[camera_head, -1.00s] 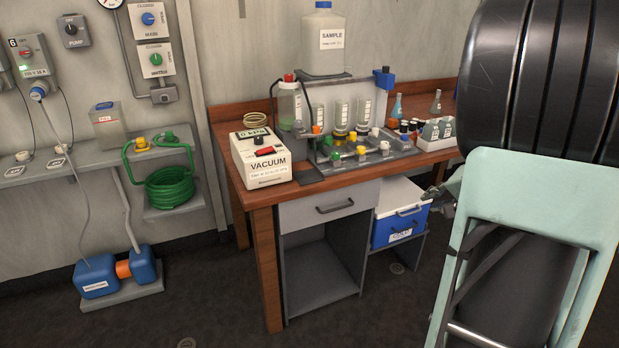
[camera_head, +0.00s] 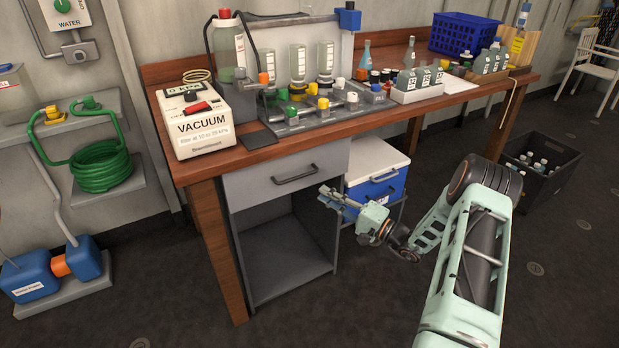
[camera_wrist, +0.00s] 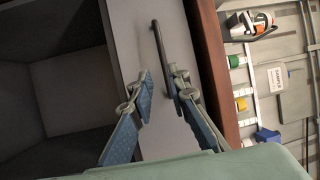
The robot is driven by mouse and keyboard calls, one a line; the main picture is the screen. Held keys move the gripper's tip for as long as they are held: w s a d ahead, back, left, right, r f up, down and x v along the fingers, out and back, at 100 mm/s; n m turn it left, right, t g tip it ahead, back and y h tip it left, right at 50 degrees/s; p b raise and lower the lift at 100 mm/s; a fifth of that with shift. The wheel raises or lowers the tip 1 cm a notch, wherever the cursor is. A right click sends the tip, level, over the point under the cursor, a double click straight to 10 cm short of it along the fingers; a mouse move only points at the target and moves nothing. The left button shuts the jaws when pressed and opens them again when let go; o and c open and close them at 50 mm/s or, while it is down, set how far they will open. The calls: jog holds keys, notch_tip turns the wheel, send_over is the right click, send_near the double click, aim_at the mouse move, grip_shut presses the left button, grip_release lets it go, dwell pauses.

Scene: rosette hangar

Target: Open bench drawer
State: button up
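The bench drawer (camera_head: 262,185) is a grey front under the wooden bench top, and it looks closed. Its dark bar handle (camera_head: 295,174) runs across the front. In the wrist view the drawer front (camera_wrist: 130,35) and handle (camera_wrist: 158,45) appear turned on their side. My gripper (camera_head: 327,194) is just right of the handle and in front of the drawer. In the wrist view my gripper (camera_wrist: 162,78) is open, with blue-padded fingers apart. The handle's near end shows by the right fingertip; I cannot tell whether they touch.
Below the drawer is an open grey cubby (camera_head: 285,250). A blue and white cooler (camera_head: 378,185) stands right of it, close behind my gripper. The vacuum unit (camera_head: 197,125) and bottles stand on the bench top (camera_head: 255,155). A black crate (camera_head: 540,165) is on the floor at right.

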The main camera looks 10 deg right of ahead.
aim_at(302, 177)
jog(key=shift+t, duration=0.3)
jog(key=x, duration=0.3)
jog(key=b+x, duration=0.1)
jog(key=x, duration=0.7)
jog(key=shift+w+d, duration=0.2)
jog(key=shift+d, duration=0.15)
grip_shut()
